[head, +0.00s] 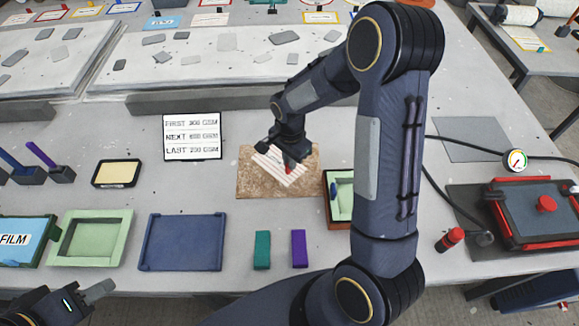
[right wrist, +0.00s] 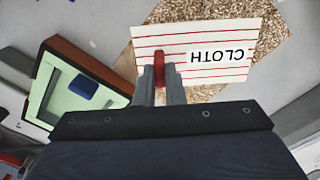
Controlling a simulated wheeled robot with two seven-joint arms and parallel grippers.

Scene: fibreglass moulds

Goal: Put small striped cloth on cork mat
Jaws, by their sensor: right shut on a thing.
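The small striped cloth (head: 270,162) is white with red lines and appears over the cork mat (head: 250,188) in the head view. In the right wrist view the cloth (right wrist: 200,72) shows an upside-down CLOTH label, and part of the speckled brown mat (right wrist: 268,12) shows behind it. My right gripper (head: 289,168) is shut on the cloth's red tab (right wrist: 165,73). I cannot tell whether the cloth touches the mat or hangs slightly above it. My left gripper (head: 95,293) is at the bottom left, away from the mat; its jaw opening is unclear.
A brown-sided tray with a green inside (head: 345,196) stands just right of the mat, partly behind my right arm. A sign (head: 192,137) stands behind left. Teal (head: 262,250) and purple (head: 299,249) blocks and a blue tray (head: 182,243) are in front.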

